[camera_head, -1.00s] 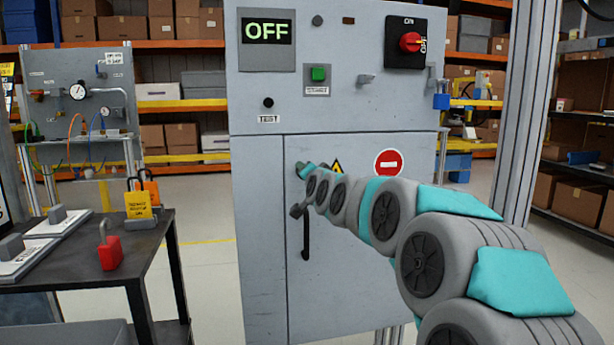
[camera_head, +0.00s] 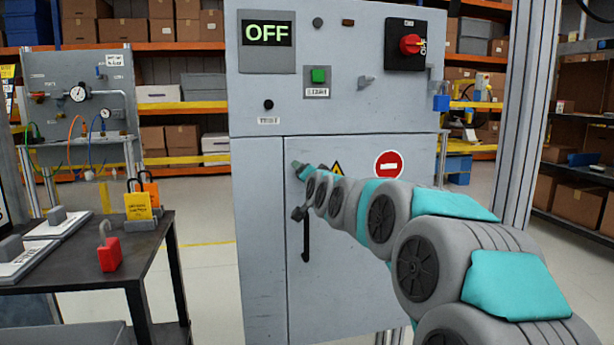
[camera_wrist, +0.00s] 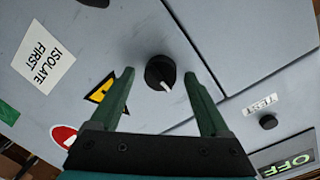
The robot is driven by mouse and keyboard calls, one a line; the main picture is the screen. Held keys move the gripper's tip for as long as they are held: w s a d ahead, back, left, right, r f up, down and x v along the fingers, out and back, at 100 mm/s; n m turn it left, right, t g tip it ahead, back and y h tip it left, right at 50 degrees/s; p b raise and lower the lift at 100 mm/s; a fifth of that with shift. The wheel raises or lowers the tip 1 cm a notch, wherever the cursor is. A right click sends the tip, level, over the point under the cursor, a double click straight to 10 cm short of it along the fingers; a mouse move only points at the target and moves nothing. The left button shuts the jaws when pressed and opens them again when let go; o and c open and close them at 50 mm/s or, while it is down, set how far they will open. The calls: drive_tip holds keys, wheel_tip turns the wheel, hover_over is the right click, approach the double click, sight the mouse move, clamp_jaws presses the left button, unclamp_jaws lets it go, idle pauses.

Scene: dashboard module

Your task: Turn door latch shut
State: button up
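The door latch (camera_wrist: 160,72) is a round black knob with a white pointer mark, on the grey cabinet door near its seam. In the wrist view the mark points down and slightly right. My gripper (camera_wrist: 159,76) is open, with one green finger on each side of the knob. No contact shows, and the gap in depth is hard to judge. In the head view my gripper (camera_head: 300,168) is at the upper left corner of the cabinet door (camera_head: 345,265) and hides the latch. The door looks flush with the cabinet.
A black vertical handle (camera_head: 306,238) is below my gripper. The panel above has an OFF display (camera_head: 267,32), a green button (camera_head: 318,75) and a red rotary switch (camera_head: 410,44). A dark table (camera_head: 130,240) with padlocks stands at the left.

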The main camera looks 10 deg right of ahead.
drive_tip(key=shift+s, duration=0.15)
drive_tip(key=s, duration=0.7)
drive_tip(key=shift+s+r, duration=0.25)
drive_tip(key=shift+r, duration=0.05)
